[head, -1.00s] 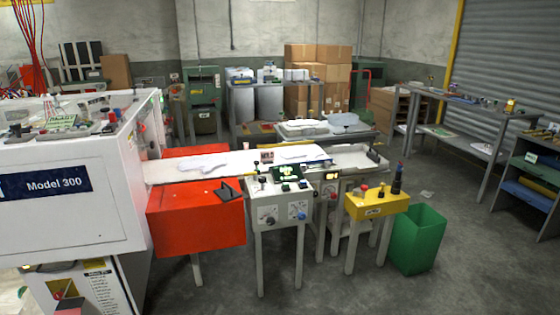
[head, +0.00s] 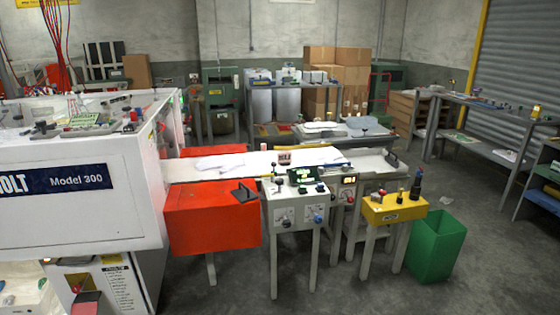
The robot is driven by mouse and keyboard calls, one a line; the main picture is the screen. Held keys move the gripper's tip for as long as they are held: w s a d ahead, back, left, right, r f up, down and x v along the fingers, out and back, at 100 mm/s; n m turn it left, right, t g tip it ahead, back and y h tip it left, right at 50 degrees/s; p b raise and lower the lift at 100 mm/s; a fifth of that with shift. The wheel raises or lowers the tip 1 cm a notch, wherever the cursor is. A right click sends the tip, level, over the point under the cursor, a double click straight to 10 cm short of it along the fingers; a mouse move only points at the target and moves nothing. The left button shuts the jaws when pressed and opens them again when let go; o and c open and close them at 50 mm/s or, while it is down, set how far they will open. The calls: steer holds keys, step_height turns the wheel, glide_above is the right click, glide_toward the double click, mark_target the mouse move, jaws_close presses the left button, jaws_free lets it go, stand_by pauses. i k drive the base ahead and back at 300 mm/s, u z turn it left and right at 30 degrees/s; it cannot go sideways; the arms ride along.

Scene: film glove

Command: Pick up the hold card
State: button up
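My gripper is not in view.
The white Model 300 machine (head: 75,212) fills the left. A red box (head: 208,222), a yellow control box (head: 395,210) and a green bin (head: 434,248) stand along the front. The grey floor in the front middle is clear.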

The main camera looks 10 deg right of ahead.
mark_target(282, 159)
steer(key=i, duration=0.85)
steer(key=z, duration=0.05)
